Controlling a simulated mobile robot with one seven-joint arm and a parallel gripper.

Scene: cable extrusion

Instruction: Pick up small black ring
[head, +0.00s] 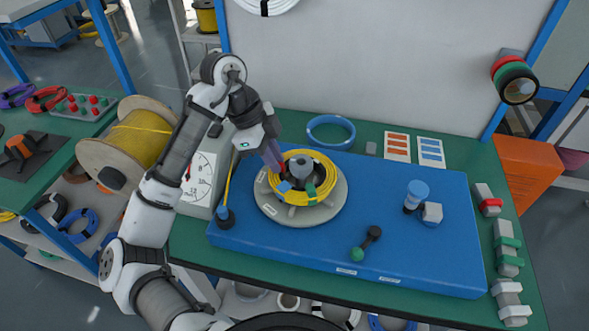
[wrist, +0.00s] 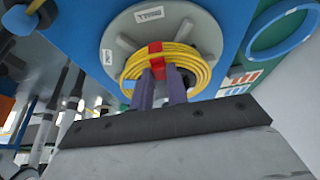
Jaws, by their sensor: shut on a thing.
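My gripper (head: 272,157) reaches down to the left edge of a yellow cable coil (head: 322,165). In the wrist view its purple fingers (wrist: 160,80) are closed at the coil (wrist: 200,62), by a red band (wrist: 155,47) around it. The coil rests on a round grey disc (head: 305,215) with a grey hub (head: 303,160) in its middle. A black ring (head: 504,87) hangs with green and red ones on a peg at the upper right, far from my gripper. I cannot tell whether it is the small black ring; no black ring shows between the fingers.
The disc stands on a blue board (head: 400,215). A dial scale (head: 201,180) and yellow cable spool (head: 140,135) stand left. A blue ring (head: 331,131) lies behind the disc. A blue-topped post (head: 417,191) and a green-ended black piece (head: 366,243) are right.

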